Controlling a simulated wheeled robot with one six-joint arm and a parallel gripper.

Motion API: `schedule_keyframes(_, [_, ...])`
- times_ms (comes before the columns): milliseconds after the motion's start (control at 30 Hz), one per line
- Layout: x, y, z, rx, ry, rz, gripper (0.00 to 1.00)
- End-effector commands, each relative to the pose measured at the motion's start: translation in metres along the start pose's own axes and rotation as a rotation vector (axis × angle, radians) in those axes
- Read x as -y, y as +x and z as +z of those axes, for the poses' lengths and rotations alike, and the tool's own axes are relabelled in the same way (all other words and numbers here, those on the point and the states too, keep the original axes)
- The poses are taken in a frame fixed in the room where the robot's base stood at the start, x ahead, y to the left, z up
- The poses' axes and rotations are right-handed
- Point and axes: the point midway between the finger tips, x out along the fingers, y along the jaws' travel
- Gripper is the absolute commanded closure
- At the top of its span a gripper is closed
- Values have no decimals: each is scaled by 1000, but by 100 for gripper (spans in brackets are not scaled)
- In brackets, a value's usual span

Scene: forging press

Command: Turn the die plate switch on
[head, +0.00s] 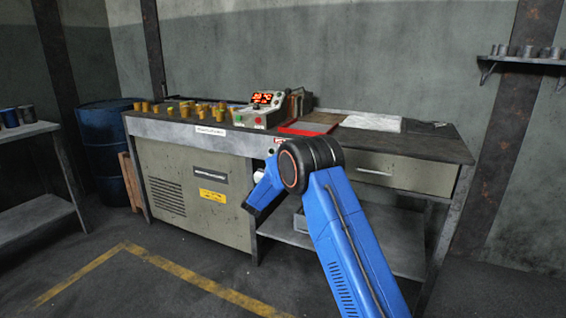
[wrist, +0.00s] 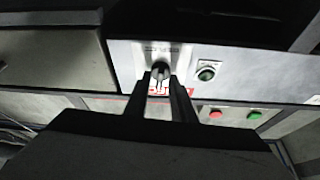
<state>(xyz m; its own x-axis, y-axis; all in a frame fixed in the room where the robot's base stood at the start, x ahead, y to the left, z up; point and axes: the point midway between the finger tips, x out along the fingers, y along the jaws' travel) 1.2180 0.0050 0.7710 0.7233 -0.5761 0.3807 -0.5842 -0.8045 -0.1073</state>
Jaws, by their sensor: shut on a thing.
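The die plate switch shows in the wrist view as a small dark rotary knob (wrist: 160,68) on a light panel, with lettering too small to read beside it. My gripper (wrist: 161,82) has its two dark fingers closed on the knob, one on each side. A red and white label (wrist: 158,91) shows between the fingers. In the head view my blue arm reaches to the front of the bench and hides the switch and the gripper. The knob's pointer direction cannot be made out.
A round green button (wrist: 207,73) sits right of the knob. Red (wrist: 215,113) and green (wrist: 254,115) buttons lie further off. The workbench (head: 420,147) carries a control box (head: 254,118) with a red display and several brass pieces. A blue barrel (head: 103,150) stands left; floor in front is clear.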

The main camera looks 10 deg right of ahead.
Motion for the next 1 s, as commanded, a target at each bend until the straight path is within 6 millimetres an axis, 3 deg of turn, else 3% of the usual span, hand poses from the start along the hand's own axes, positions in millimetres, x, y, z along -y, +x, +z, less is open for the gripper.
schedule_keyframes(500, [4, 0, -1, 0, 426, 177, 100])
schedule_keyframes(1000, [5, 1, -2, 0, 626, 260, 100])
